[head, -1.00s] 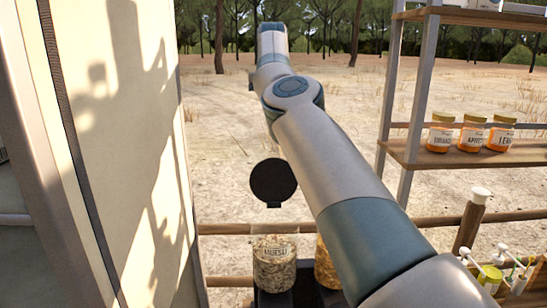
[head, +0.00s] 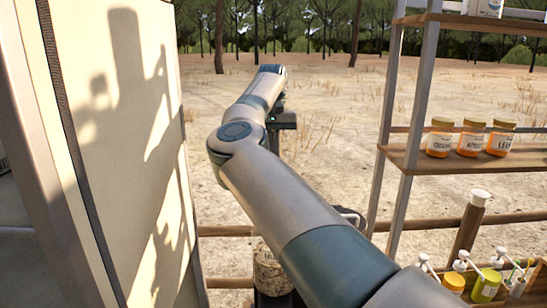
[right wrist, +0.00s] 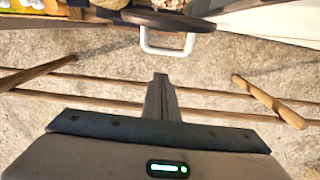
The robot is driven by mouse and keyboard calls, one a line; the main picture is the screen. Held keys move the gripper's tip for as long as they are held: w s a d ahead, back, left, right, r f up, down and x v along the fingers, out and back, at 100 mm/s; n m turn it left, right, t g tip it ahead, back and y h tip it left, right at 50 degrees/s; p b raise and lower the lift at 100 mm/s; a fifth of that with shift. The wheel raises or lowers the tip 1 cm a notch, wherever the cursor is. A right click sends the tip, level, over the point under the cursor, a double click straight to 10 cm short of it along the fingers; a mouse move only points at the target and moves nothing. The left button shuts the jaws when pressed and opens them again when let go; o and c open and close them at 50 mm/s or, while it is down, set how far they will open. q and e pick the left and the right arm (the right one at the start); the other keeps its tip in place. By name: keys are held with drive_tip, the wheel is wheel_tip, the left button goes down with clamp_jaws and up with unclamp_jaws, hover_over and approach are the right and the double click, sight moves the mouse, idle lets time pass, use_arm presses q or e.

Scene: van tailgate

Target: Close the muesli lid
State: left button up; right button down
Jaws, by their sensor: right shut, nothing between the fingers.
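The muesli jar (head: 270,272) stands low in the head view, left of my right arm, which partly covers it. My right gripper (right wrist: 160,77) is shut and empty, apart from this lid. In the head view its dark body (head: 283,120) hangs beyond the jar, fingertips unclear. My left gripper is not in view.
A shelf unit at right holds orange jars (head: 472,138). Pump bottles (head: 455,278) stand in a low rack at lower right. A van panel (head: 130,150) fills the left. Wooden rails (right wrist: 75,100) run below my right gripper over open ground.

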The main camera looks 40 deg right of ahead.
drive_tip(key=shift+s+a+r+p, duration=0.25)
drive_tip(key=shift+s+a+p, duration=0.05)
drive_tip(key=shift+s+a, duration=0.25)
drive_tip(key=shift+s+a+r+p, duration=0.3)
drive_tip(key=shift+s+a, duration=0.1)
drive_tip(key=shift+s, duration=0.1)
drive_tip(key=shift+f, duration=0.15)
